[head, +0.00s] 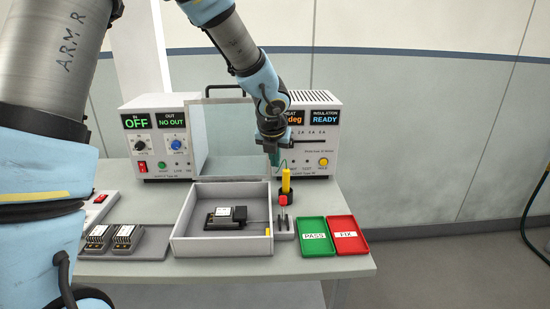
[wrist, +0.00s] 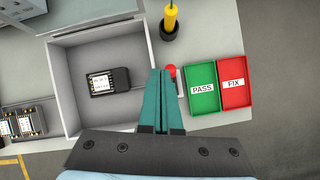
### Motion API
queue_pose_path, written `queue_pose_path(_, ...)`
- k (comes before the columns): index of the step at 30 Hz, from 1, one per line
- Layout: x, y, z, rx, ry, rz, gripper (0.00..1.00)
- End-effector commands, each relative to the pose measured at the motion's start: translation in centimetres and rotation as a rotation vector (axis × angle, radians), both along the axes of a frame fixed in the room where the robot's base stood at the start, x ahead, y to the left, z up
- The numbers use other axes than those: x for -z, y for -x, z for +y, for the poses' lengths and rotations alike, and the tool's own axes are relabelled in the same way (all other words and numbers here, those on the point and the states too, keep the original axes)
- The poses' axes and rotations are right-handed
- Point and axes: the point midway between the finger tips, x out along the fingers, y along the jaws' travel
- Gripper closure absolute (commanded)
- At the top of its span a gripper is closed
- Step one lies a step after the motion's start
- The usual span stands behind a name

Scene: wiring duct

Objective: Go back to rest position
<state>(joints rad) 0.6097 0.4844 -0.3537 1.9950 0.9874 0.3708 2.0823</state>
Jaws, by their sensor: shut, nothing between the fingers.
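My gripper (head: 274,157) hangs from my arm above the back right corner of the open grey box, in front of the right-hand instrument. Its green fingers are together and empty. In the wrist view the shut fingers (wrist: 158,72) point towards the box's right wall and the red round top beside it. A black device with a white label (head: 226,217) lies inside the grey box (head: 182,236); the device also shows in the wrist view (wrist: 108,82). Nothing is held.
The green PASS tray (head: 317,248) and red FIX tray (head: 346,229) look empty. Two devices (head: 112,236) lie at left. Two instruments (head: 160,140) (head: 318,150) stand behind.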

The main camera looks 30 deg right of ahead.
Motion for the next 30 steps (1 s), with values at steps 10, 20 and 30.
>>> queue_pose_path(10, 0.0, 0.0, 0.0, 0.0, 0.0, 0.0, 1.0)
queue_pose_path(20, 0.8, -1.7, 7.1, -0.46, 0.103, 0.113, 1.0)
queue_pose_path(30, 2.4, -0.2, 26.1, -1.92, 0.516, 0.337, 1.0)
